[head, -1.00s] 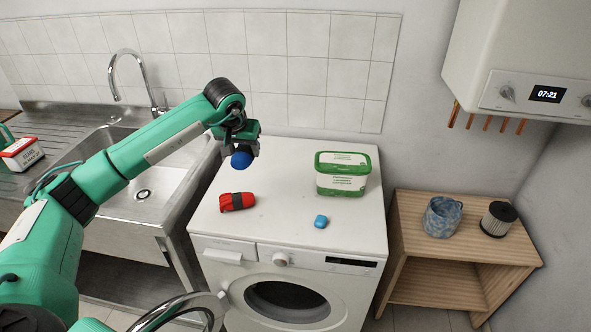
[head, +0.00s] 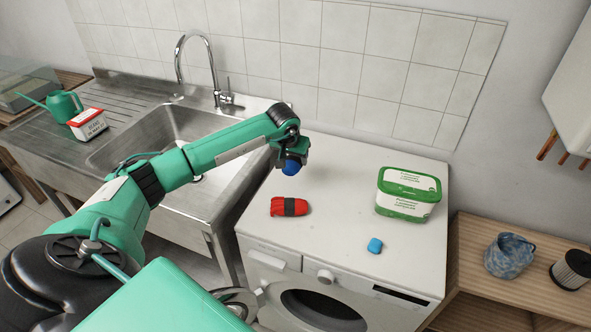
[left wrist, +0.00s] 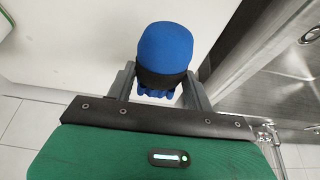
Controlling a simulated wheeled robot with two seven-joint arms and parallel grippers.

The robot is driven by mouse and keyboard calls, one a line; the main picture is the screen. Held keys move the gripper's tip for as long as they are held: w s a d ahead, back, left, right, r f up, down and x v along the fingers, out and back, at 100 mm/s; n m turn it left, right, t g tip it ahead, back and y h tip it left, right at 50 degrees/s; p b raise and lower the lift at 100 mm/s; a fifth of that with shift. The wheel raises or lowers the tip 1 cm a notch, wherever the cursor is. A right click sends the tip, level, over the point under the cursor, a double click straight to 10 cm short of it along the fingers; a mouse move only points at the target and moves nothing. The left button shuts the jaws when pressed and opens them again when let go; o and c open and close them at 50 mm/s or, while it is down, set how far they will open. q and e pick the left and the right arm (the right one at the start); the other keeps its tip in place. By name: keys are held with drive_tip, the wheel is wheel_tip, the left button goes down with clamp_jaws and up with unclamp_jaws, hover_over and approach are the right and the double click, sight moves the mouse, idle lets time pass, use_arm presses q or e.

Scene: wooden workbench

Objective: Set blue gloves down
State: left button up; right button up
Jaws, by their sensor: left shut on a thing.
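The blue gloves (head: 291,167) are a rolled blue bundle with a dark band; they also show in the left wrist view (left wrist: 163,45). My left gripper (head: 290,158) is shut on them, one finger on each side of the bundle in the wrist view. It holds them over the back left part of the white washing machine top (head: 335,190), apparently above the surface; the exact gap is hard to tell. My right gripper is not in view.
On the machine top are a red roll with a dark band (head: 290,207), a small light-blue object (head: 375,246) and a green-and-white tub (head: 408,194). A steel sink (head: 150,135) stands left, a wooden shelf (head: 470,235) right. The top's middle is clear.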

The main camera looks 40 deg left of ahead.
use_arm(q)
wheel_tip(320, 180, down, 3)
drive_tip(key=shift+r, duration=0.15)
wheel_tip(320, 180, down, 4)
drive_tip(key=shift+d+p, duration=0.1)
drive_tip(key=shift+p, duration=0.7)
drive_tip(key=shift+f, duration=0.25)
drive_tip(key=o, duration=1)
drive_tip(key=shift+r, duration=0.15)
